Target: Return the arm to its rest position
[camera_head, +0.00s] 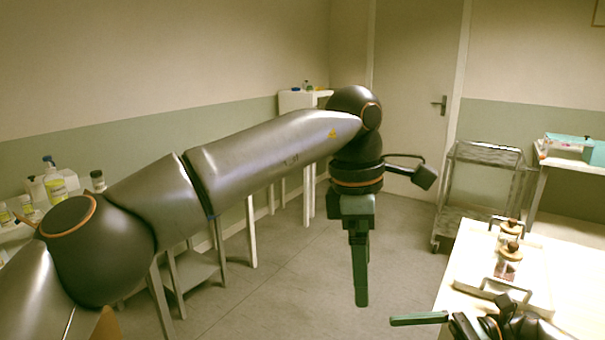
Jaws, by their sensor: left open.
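My left arm reaches across the view from the left. Its green gripper (361,290) hangs pointing down over the open floor, away from the white table (575,262). It is open, with nothing seen in it; its fingers overlap from this side. My right gripper (420,319) shows in part at the bottom right, by the near edge of the table. One green finger points left, and the rest is cut off or hidden. Bottles with brown tops (509,250) stand upright in a tray (478,283) with metal handles on the table, clear of the left gripper.
A metal cart (478,180) stands by the door (412,85). A side table at the right back holds a teal-lidded box (572,148). A shelf at the left carries bottles, among them a yellow-labelled one (56,186). The floor (300,285) between is clear.

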